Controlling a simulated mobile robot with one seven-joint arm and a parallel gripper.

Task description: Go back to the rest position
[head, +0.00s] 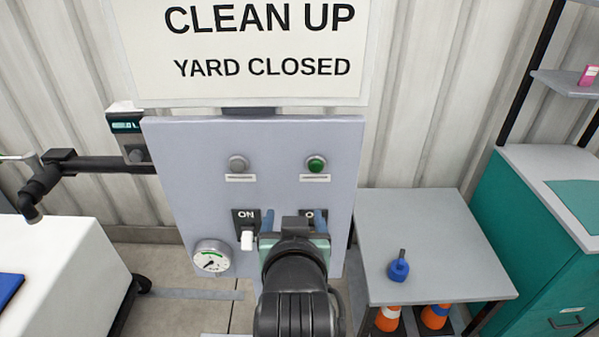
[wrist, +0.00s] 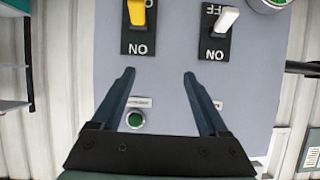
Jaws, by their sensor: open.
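My gripper (head: 294,215) is open and empty in front of a grey control panel (head: 200,160). In the wrist view its two blue fingers (wrist: 159,73) stand apart, with bare panel between the tips. The wrist view is upside down against the head view. It shows a yellow lever switch (wrist: 137,14) at upper left and a white lever switch (wrist: 227,19) at upper right, both apart from the fingers. In the head view the white lever (head: 247,240) sits below its ON label; the yellow lever is hidden behind my gripper.
A green lamp (head: 316,164) and a grey lamp (head: 238,164) sit above the switches. A gauge (head: 211,258) is at the panel's lower left. A grey table (head: 430,225) holding a blue object (head: 398,267) stands right. A white unit (head: 65,275) and black pipe (head: 105,164) are left.

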